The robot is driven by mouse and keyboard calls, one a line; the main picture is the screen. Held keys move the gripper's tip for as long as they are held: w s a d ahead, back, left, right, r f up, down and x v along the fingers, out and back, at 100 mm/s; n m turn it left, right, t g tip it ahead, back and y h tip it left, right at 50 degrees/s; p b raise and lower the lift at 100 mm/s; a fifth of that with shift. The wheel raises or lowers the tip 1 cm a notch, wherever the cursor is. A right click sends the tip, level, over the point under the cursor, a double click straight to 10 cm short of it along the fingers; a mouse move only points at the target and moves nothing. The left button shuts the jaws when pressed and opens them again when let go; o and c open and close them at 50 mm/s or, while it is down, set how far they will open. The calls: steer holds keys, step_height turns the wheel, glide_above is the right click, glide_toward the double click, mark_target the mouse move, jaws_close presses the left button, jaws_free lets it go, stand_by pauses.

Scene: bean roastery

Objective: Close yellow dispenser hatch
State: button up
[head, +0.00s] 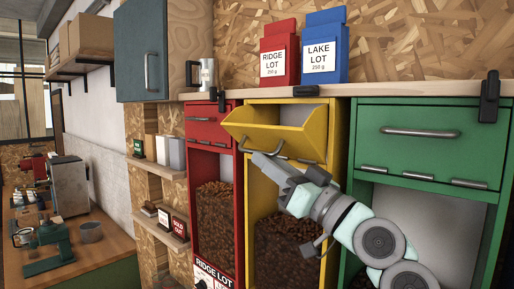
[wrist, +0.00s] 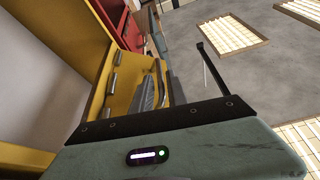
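The yellow dispenser hatch (head: 262,133) is tilted outward and stands open at the top of the yellow dispenser (head: 333,115) in the head view. Its grey bar handle (head: 279,146) is on the hatch's front. My gripper (head: 268,164) is at the lower front of the hatch, close to the handle. The yellow dispenser also fills the left of the wrist view (wrist: 60,45), with grey hinges along its edge. Grey finger parts show beside yellow in the wrist view.
A red dispenser (head: 207,131) stands to the left and a green dispenser (head: 436,146) to the right, both with shut hatches. A red bag (head: 279,52) and a blue bag (head: 324,47) stand on the shelf (head: 402,89) above. Beans fill the yellow dispenser's lower bin.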

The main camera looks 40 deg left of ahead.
steer(key=shift+p+x, duration=0.3)
steer(key=shift+x, duration=1.8)
steer(key=shift+w, duration=0.1)
steer(key=shift+c, duration=0.3)
jaws_close()
